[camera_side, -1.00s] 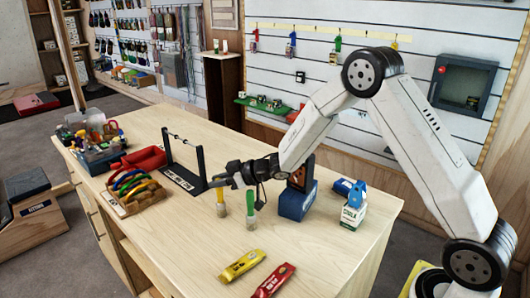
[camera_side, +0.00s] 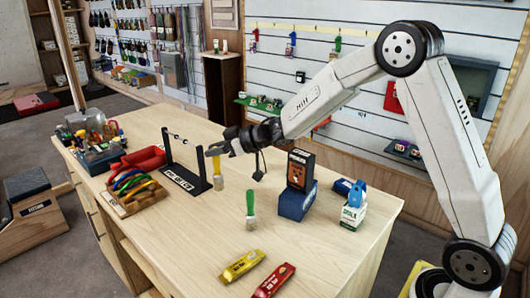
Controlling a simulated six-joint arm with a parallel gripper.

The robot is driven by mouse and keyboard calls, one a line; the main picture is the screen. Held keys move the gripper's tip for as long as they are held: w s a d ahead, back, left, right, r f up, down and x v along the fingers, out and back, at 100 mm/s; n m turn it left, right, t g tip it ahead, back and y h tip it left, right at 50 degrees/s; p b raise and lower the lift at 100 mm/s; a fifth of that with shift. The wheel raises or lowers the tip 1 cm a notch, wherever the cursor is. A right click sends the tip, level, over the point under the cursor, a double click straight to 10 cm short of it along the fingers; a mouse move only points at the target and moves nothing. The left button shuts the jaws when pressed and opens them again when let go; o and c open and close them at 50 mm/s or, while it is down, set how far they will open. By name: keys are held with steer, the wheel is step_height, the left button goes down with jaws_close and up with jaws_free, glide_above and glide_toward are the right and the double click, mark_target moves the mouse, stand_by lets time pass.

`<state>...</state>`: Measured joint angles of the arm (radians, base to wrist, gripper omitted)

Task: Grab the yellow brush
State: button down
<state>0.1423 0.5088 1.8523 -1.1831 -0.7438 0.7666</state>
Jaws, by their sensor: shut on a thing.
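The yellow brush (camera_side: 218,172) is upright, with its pale bristle end down and its yellow handle up. My gripper (camera_side: 216,150) is shut on the top of the yellow handle. The brush's lower end is near the table surface, and I cannot tell whether it touches. A green-handled brush (camera_side: 250,208) stands upright on the table to the right and nearer the camera, apart from my gripper.
A black rack (camera_side: 188,176) stands just left of the brush. A box on a blue block (camera_side: 296,200) and a chalk carton (camera_side: 351,214) are to the right. Yellow (camera_side: 242,265) and red (camera_side: 273,281) packets lie in front. A tray of colored gear (camera_side: 133,192) is left.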

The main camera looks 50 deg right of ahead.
steer(key=shift+r, duration=0.3)
stand_by(0.4)
